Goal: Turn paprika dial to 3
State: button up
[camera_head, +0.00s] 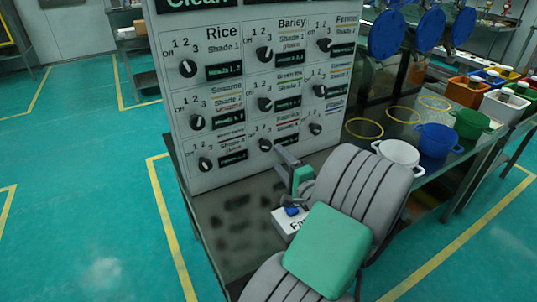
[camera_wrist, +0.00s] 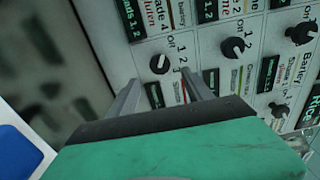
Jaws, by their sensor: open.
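The dial panel (camera_head: 240,75) stands on the table and carries rows of black dials. The label text is small, but the bottom-row middle dial (camera_head: 265,145) appears to be the paprika one. In the wrist view this dial (camera_wrist: 160,64) lies just beyond and between my open fingertips, with Off, 1, 2 and 3 printed around it. Its pointer setting is too small to read surely. My gripper (camera_head: 280,152) is close in front of the panel's lower part; its fingers (camera_wrist: 160,84) are apart with nothing seen held. I cannot tell whether they touch the panel.
Neighbouring dials sit close by at bottom left (camera_head: 205,164), above (camera_head: 265,104) and at bottom right (camera_head: 315,128). A white box with a blue part (camera_head: 291,212) is partly hidden by my arm. White (camera_head: 398,153) and blue (camera_head: 437,142) containers stand at right.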

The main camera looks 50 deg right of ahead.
aim_at(267, 147)
jog(key=x, duration=0.7)
jog(key=shift+w+a, duration=0.1)
jog(key=shift+w, duration=0.15)
jog(key=shift+c, duration=0.6)
jog(key=shift+p, duration=0.3)
grip_shut()
